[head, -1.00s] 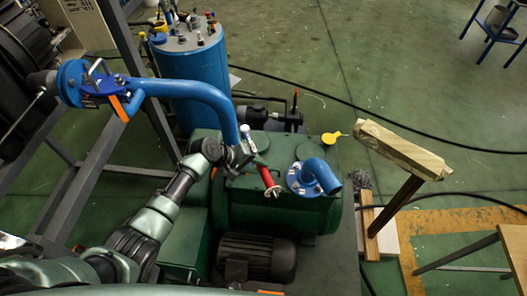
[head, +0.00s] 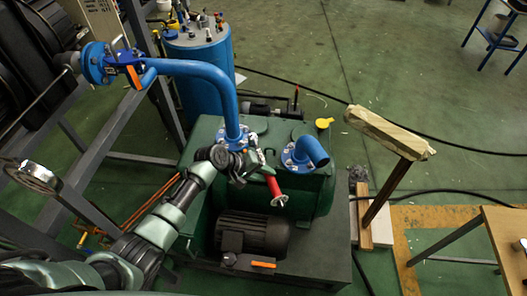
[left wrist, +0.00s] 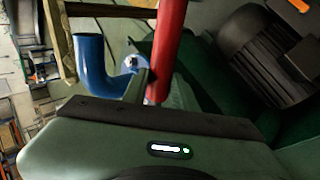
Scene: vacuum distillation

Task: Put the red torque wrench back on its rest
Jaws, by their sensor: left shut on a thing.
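The torque wrench (head: 274,188) has a red handle and a metal head end beside my gripper. My left gripper (head: 246,162) is shut on it above the green pump (head: 318,195), left of the short blue elbow pipe (head: 312,150). In the left wrist view the red handle (left wrist: 168,38) rises upright past the finger, with the blue elbow (left wrist: 92,60) behind it to the left. The jaws' contact is partly hidden. I cannot tell which thing is the wrench's rest. My right gripper is not in view.
A tall blue pipe (head: 215,75) rises from the pump behind my gripper. A dark motor (head: 252,234) is at the pump's front. A wooden beam on a post (head: 388,132) stands right. A wooden table (head: 508,232) is at the right edge. Green floor is open behind.

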